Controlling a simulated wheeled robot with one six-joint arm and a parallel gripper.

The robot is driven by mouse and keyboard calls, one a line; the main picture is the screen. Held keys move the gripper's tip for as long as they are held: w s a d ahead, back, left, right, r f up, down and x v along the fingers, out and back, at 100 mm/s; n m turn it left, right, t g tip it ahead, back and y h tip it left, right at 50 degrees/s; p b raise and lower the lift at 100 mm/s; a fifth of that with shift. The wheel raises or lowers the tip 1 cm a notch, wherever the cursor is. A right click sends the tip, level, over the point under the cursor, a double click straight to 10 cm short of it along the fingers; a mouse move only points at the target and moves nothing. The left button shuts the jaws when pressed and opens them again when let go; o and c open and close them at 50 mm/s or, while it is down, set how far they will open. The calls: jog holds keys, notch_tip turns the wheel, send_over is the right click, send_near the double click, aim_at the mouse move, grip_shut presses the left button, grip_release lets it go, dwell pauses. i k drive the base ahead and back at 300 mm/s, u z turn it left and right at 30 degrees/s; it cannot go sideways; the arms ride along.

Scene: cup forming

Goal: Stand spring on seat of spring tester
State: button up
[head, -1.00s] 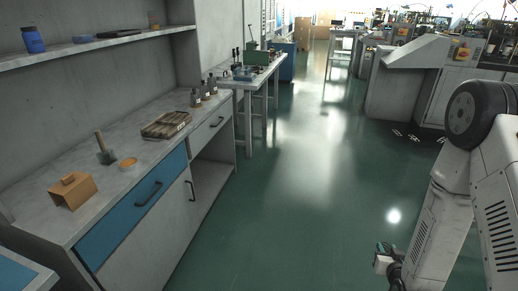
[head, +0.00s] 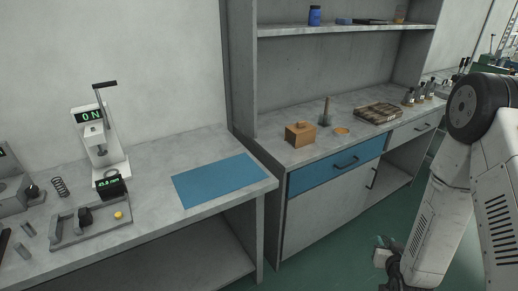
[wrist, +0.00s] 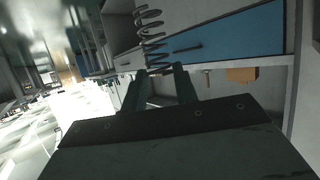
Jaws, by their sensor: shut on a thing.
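The spring tester (head: 112,140) stands on the left bench in the head view. It is a white stand with a dark lever on top and a display reading 0 N. Its small seat is low on the front, and I see no spring there. My gripper (wrist: 157,73) is shut on a coil spring (wrist: 150,28) in the wrist view; the spring sticks out beyond the fingertips. In the head view my gripper (head: 383,254) is low, over the floor, far right of the tester; the spring cannot be made out there. Another dark spring (head: 60,187) stands on the bench left of the tester.
A fixture with a small display (head: 110,187) stands in front of the tester. A blue mat (head: 218,180) lies bare at the bench's right. A cabinet with a blue drawer (head: 335,163) adjoins, carrying an orange-brown block (head: 300,134). Green floor is open below.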

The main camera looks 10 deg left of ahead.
aim_at(110, 174)
jog(key=u, duration=1.45)
